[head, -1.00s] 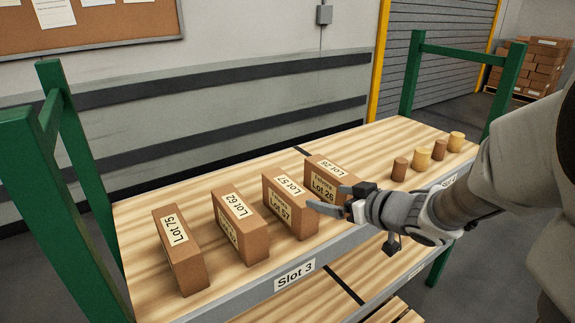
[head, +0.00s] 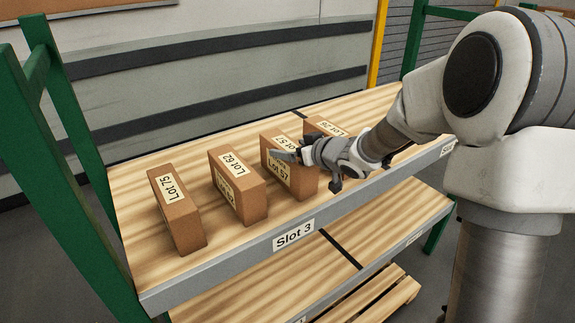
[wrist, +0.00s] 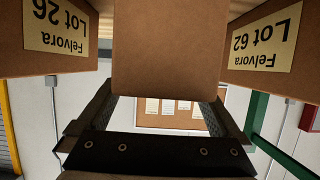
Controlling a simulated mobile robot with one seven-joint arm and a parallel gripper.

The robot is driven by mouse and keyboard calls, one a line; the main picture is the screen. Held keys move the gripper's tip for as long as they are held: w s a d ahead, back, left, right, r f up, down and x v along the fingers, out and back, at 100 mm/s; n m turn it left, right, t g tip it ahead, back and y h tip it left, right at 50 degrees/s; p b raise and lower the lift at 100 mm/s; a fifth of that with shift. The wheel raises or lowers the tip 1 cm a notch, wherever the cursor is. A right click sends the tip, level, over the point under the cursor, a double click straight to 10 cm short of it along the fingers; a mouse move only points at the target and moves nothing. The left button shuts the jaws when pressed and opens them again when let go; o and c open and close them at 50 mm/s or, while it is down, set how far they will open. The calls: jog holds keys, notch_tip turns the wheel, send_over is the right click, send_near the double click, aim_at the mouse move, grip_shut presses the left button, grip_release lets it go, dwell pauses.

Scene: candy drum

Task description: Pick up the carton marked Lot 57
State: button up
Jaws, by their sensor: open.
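The carton marked Lot 57 (head: 277,181) stands upright on the shelf, between the Lot 62 and Lot 26 cartons. My gripper (head: 286,152) is open at the upper front of this carton and hides part of it. In the wrist view, a plain brown carton face (wrist: 168,45) fills the top middle, with the Lot 26 and Lot 62 cartons either side. The open fingers reach toward its two sides. I cannot tell whether they touch it, and its label does not show there.
The Lot 62 carton (head: 238,190) and Lot 75 carton (head: 177,212) stand to the left. The Lot 26 carton (head: 322,127) is close on the right, partly behind my arm. Green posts (head: 66,105) frame the shelf (head: 133,205).

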jog(key=shift+x, duration=1.2)
jog(key=shift+r, duration=0.1)
grip_shut()
